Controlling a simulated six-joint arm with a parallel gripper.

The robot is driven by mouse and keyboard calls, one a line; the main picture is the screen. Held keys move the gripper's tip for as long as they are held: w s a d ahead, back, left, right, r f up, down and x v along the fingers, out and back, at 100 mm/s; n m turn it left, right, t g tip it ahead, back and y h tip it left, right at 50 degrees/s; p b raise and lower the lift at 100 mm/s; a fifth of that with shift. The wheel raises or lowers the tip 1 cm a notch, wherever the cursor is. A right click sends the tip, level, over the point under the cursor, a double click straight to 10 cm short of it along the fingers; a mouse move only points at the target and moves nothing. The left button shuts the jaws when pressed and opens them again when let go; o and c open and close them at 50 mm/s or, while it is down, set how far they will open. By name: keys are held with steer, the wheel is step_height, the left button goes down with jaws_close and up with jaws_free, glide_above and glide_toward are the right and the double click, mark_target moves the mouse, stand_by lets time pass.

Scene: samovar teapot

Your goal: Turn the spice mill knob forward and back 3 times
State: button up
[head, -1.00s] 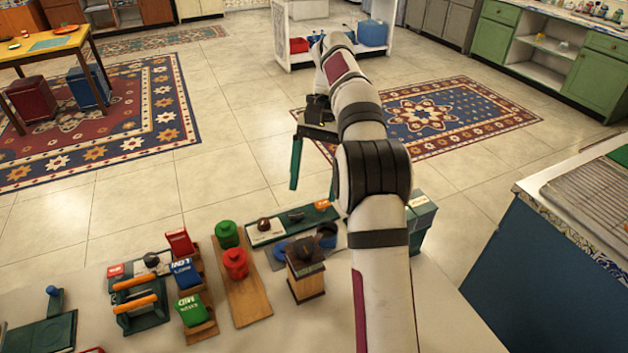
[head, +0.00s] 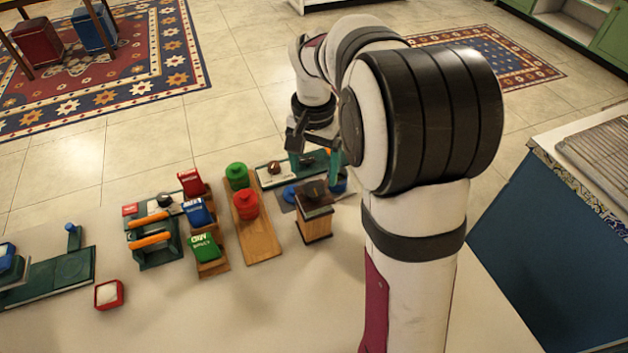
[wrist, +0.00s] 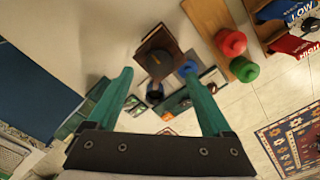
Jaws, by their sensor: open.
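The spice mill (head: 315,222) is a small wooden box with a dark top, standing upright on the pale table. Its dark knob (head: 314,191) sits on top. In the wrist view the mill (wrist: 160,48) is ahead, between and beyond the green fingertips. My gripper (head: 314,168) is open and empty, its green fingers apart above and just behind the mill in the head view. It also shows in the wrist view (wrist: 158,76). I see no contact with the knob.
Left of the mill stand a wooden board (head: 262,240) with red and green knobs, several labelled switches (head: 205,247) and a rack with orange handles (head: 152,240). Blue round parts (head: 290,194) lie close behind the mill. Bare table lies in front of it.

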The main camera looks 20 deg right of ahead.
mark_target(314, 189)
step_height(314, 189, down, 5)
stand_by(0.3)
jaws_close()
